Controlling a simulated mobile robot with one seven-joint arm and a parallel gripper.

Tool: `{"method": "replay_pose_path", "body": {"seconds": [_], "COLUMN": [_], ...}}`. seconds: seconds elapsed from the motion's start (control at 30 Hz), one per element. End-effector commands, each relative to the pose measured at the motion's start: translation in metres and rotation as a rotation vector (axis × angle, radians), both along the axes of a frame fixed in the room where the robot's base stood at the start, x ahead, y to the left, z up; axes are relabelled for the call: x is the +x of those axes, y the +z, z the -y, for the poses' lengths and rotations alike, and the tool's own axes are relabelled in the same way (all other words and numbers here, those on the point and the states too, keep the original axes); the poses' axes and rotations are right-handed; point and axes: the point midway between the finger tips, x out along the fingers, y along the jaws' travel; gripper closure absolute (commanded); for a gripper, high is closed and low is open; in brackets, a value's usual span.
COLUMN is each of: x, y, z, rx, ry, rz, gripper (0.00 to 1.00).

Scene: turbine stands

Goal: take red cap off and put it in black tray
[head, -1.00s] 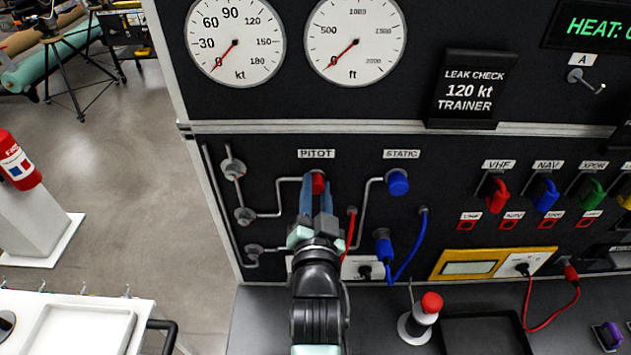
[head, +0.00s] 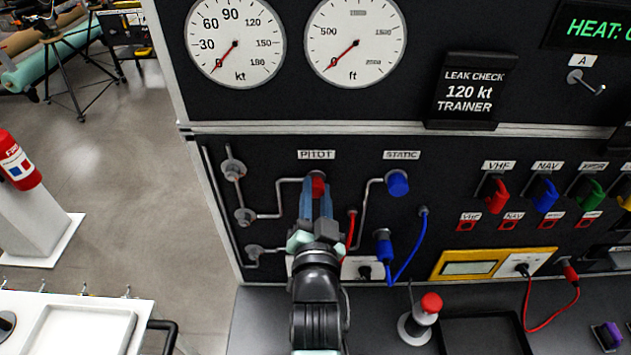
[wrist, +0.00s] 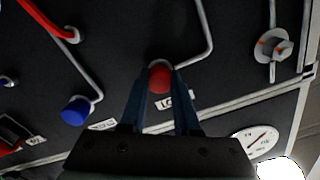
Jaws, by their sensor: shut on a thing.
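The red cap (head: 318,184) sits at the PITOT port on the black panel, at the end of a grey pipe. It also shows in the wrist view (wrist: 160,80), between the two blue fingers. My gripper (head: 318,192) is shut on the red cap, with one finger on each side of it. The cap is partly hidden by the fingers in the head view. The black tray (head: 484,318) lies on the bench at the lower right and looks empty in the part in view.
A blue cap (head: 398,183) is on the STATIC port to the right. A red hose (head: 351,230) and a blue hose (head: 411,250) hang beside my arm. A red-topped post (head: 424,314) stands just left of the tray. A white tray (head: 82,330) is at lower left.

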Motion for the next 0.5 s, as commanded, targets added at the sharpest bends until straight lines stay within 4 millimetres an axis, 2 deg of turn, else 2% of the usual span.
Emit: {"method": "replay_pose_path", "body": {"seconds": [0.5], "x": [-0.0078], "y": [0.0005], "z": [-0.0001], "rx": [0.0], "ry": [0.0], "rz": [0.001], "gripper": [1.0]}}
